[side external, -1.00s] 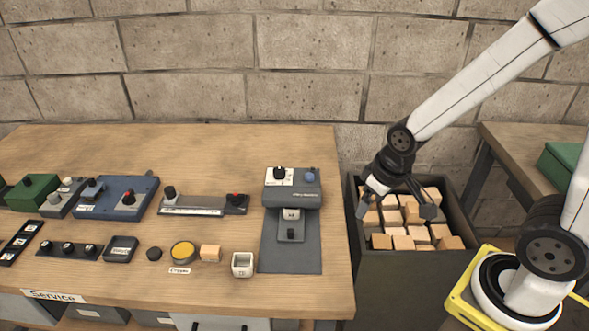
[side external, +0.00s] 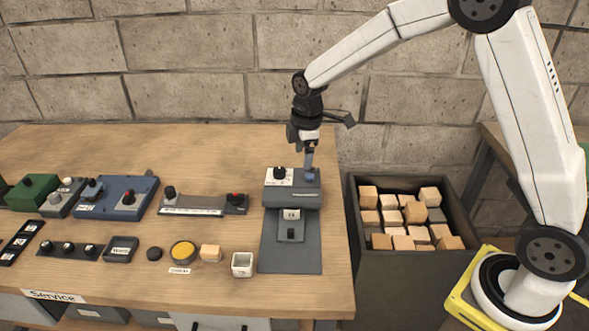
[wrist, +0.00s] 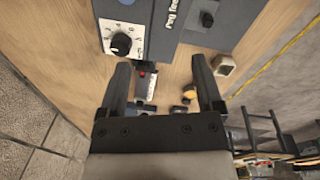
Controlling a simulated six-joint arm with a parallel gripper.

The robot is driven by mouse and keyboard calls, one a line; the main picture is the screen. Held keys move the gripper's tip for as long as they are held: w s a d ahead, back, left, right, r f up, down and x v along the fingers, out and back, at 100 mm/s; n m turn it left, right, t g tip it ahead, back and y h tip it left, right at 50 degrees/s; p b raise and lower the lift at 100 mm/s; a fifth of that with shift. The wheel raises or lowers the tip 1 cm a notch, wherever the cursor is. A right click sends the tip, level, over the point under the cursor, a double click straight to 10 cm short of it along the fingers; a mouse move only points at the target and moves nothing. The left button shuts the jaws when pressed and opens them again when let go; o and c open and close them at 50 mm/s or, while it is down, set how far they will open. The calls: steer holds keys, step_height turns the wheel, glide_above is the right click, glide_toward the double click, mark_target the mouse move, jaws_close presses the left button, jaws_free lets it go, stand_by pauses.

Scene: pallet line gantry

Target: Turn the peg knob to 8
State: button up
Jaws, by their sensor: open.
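The peg knob (side external: 280,173) is a black knob on a white numbered dial plate, at the top left of the grey peg device (side external: 292,195). In the wrist view the knob (wrist: 121,43) shows beyond the tip of the left finger, with small marks around it; its exact setting is too small to read. My gripper (side external: 309,170) is above the right part of the device, close to its blue part and to the right of the knob. In the wrist view my gripper (wrist: 160,62) has its fingers wide apart with nothing between them.
A dark bin (side external: 407,275) of wooden blocks stands right of the table (side external: 200,150). Left of the device are a grey strip with knobs (side external: 203,205), a blue box (side external: 117,197) and a yellow button (side external: 183,250). The back table is clear.

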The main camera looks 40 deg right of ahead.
mark_target(280, 169)
steer(key=w+n, duration=0.2)
steer(key=w, duration=0.1)
steer(key=w+f+n, duration=0.1)
steer(key=w+n, duration=0.2)
steer(key=w+n+g, duration=0.1)
steer(key=w+n, duration=0.1)
steer(key=w, duration=0.1)
steer(key=shift+d+f+n, duration=0.1)
steer(key=shift+f+n, duration=0.2)
steer(key=shift+n, duration=0.1)
steer(key=shift+f, duration=3.9)
jaws_close()
